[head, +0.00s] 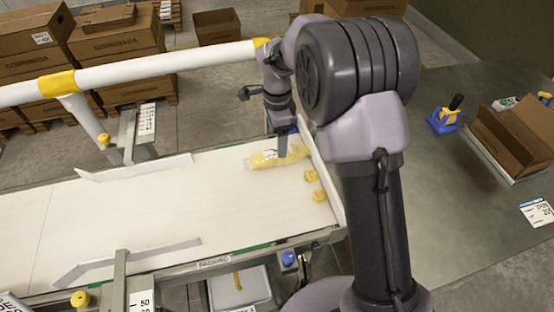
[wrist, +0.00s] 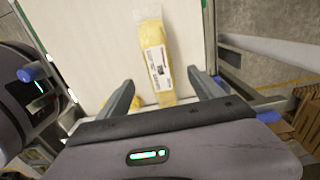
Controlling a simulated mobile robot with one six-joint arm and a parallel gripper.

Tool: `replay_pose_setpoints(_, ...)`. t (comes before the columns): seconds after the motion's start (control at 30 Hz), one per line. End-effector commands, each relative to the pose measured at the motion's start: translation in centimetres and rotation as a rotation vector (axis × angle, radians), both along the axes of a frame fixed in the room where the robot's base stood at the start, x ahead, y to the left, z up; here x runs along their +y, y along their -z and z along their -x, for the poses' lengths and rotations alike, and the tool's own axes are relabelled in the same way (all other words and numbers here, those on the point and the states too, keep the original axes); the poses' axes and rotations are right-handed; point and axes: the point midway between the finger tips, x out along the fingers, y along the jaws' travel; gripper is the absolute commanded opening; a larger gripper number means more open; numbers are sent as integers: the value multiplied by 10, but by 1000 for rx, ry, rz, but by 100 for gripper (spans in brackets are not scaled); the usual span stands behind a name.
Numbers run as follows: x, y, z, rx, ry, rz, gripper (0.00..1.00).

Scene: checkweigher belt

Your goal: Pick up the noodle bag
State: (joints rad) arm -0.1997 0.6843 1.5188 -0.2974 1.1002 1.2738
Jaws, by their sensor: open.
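The noodle bag (head: 276,158) is a yellow and clear pack with a white label. It lies flat on the white belt (head: 190,200) near its end. In the wrist view the noodle bag (wrist: 153,45) lies lengthwise, its lower end in the gap between my fingers. My gripper (wrist: 162,92) is open, with one finger on each side of the bag's near end. In the head view my gripper (head: 283,150) points down at the bag and hides part of it. I cannot tell the exact height of the fingertips above the belt.
White guide rails (head: 135,168) edge the belt. A white and yellow tube rail (head: 165,65) runs behind. On the right, a metal table (head: 450,190) holds an open carton (head: 515,140) and a blue tape dispenser (head: 444,120).

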Motion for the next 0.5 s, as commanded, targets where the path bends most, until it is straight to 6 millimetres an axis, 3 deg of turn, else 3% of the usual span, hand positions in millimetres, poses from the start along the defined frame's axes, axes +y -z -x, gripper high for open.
replay_pose_setpoints(0.03, 0, 11, 0, 1, -1, 0, 76)
replay_pose_setpoints(0.27, 0, 34, 1, 0, -1, 1, 76)
replay_pose_setpoints(0.4, 2, 64, 1, 1, -1, 0, 76)
replay_pose_setpoints(0.5, 2, 72, 0, -1, -1, 0, 76)
